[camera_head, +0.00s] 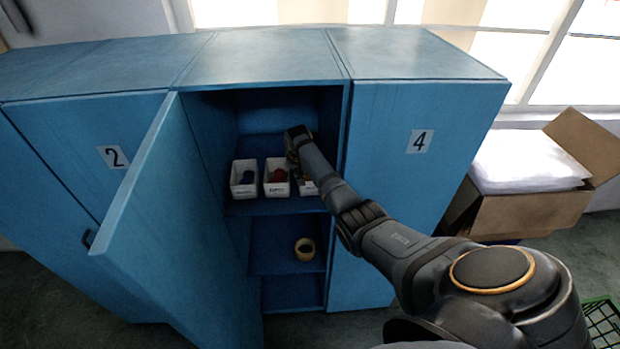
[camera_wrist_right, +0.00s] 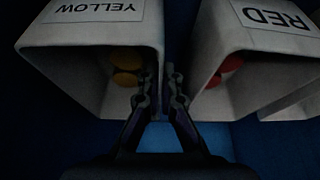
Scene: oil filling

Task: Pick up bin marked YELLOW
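The bin marked YELLOW (camera_wrist_right: 105,35) is white, with yellow items inside; its label appears upside down in the right wrist view. In the head view this bin (camera_head: 309,187) is the rightmost on the cabinet shelf, partly hidden by my right arm. My right gripper (camera_wrist_right: 161,78) has its fingers close together at the bin's side wall, one finger over the bin's opening and one in the gap beside it. The fingers look shut on that wall. In the head view the right gripper (camera_head: 294,160) is inside the cabinet, its fingertips poorly visible. My left gripper is out of view.
The bin marked RED (camera_wrist_right: 240,55) stands close beside it and shows in the head view (camera_head: 277,190). Another white bin (camera_head: 244,190) stands further left. A tape roll (camera_head: 305,249) lies on the lower shelf. The open cabinet door (camera_head: 180,215) stands at left.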

